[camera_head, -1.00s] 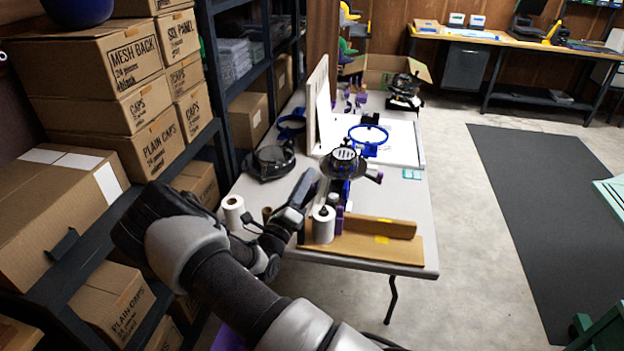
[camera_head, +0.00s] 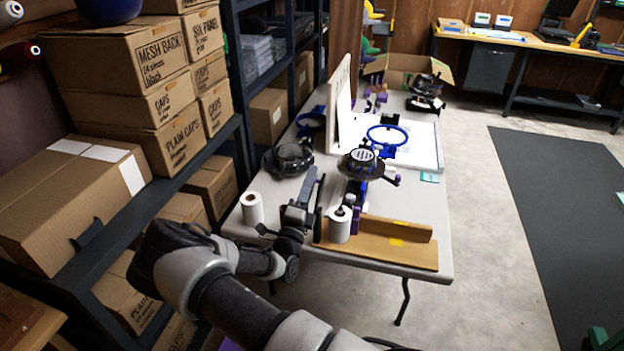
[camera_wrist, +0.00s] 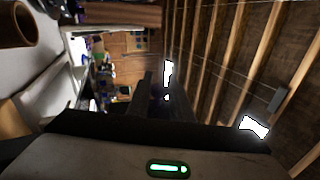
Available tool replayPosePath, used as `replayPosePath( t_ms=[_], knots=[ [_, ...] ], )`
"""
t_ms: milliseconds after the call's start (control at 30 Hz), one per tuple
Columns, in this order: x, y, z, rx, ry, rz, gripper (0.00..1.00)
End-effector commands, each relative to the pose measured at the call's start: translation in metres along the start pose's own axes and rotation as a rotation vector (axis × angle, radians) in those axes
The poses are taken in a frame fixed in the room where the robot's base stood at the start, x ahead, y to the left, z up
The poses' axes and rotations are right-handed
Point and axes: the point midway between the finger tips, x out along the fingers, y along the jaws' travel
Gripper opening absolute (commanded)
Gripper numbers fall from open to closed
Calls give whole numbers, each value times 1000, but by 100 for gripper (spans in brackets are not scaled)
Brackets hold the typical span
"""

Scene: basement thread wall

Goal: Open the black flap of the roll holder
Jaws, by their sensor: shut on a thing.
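The roll holder has a white roll (camera_head: 340,224) standing upright at the left end of a wooden piece near the table's front edge. A thin dark upright strip, apparently the black flap (camera_head: 319,212), shows just left of the roll, between it and my gripper. My gripper (camera_head: 309,182) points away over the table, left of the roll, and is shut; it appears to be on the flap, though the contact is hidden in the head view. In the wrist view, my dark fingers (camera_wrist: 155,88) are close together, and what lies between them is too dark to make out.
A second white roll (camera_head: 252,208) stands left of my gripper. A dark round hoop fixture (camera_head: 288,158) and a cap-holding device (camera_head: 361,160) stand farther back on the table (camera_head: 425,205). A shelf with boxes (camera_head: 170,140) borders the left. The floor at right is open.

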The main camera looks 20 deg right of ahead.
Motion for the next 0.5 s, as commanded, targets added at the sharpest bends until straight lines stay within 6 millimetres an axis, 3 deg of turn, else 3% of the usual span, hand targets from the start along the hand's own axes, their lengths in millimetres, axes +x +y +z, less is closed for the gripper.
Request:
replayPosePath(
  t_ms=[267, 300, 400, 500],
  knots=[
    [-1, 1, 0, -1, 1, 2, 0],
    [-1, 1, 0, -1, 1, 2, 23],
    [-1, 1, 0, -1, 1, 1, 38],
    [0, 0, 0, -1, 0, 1, 38]
  ],
)
